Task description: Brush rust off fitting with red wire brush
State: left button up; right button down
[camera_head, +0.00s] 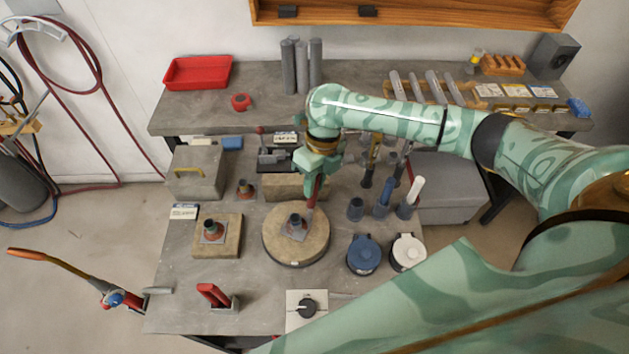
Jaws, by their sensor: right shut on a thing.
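My right gripper (314,172) reaches in from the right and is shut on the red wire brush (312,191), which points down. The brush's lower end is close beside a rusty fitting (296,223) with a square base plate, on a round disc (284,249) at the middle of the workbench. I cannot tell whether the bristles touch the fitting. A second, similar fitting (213,229) stands on a square block (230,246) to the left. A third fitting (245,189) stands behind. My left gripper is not in view.
A grey box with a yellow handle (196,177) stands at the left. Blue (363,253) and white (408,251) lidded pots stand right of the disc. A red-armed stand (215,297) and a knob panel (303,310) are at the front.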

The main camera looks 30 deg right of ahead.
jog(key=shift+f+b, duration=0.3)
jog(key=shift+f, duration=0.3)
dwell(0.4)
